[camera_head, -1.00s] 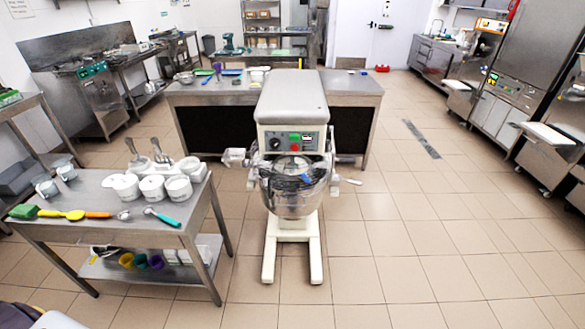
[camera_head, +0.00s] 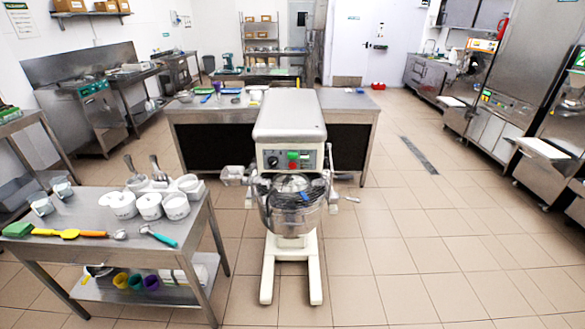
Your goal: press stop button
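A white planetary mixer (camera_head: 290,180) stands on the tiled floor ahead of me, near the middle of the head view. Its front control panel (camera_head: 290,160) carries a black knob (camera_head: 273,161), a small red button (camera_head: 293,155) and a green one (camera_head: 293,165) just below it, and a dark area to the right. Labels on the panel are too small to read. A metal bowl (camera_head: 290,215) with a wire guard hangs below the panel. Neither of my grippers shows in the head view.
A steel table (camera_head: 190,225) with white tubs, utensils and a lower shelf stands at the left front. A long steel counter (camera_head: 350,105) is behind the mixer. Freezers and machines (camera_head: 495,115) line the right wall. The floor (camera_head: 420,260) to the right of the mixer is clear.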

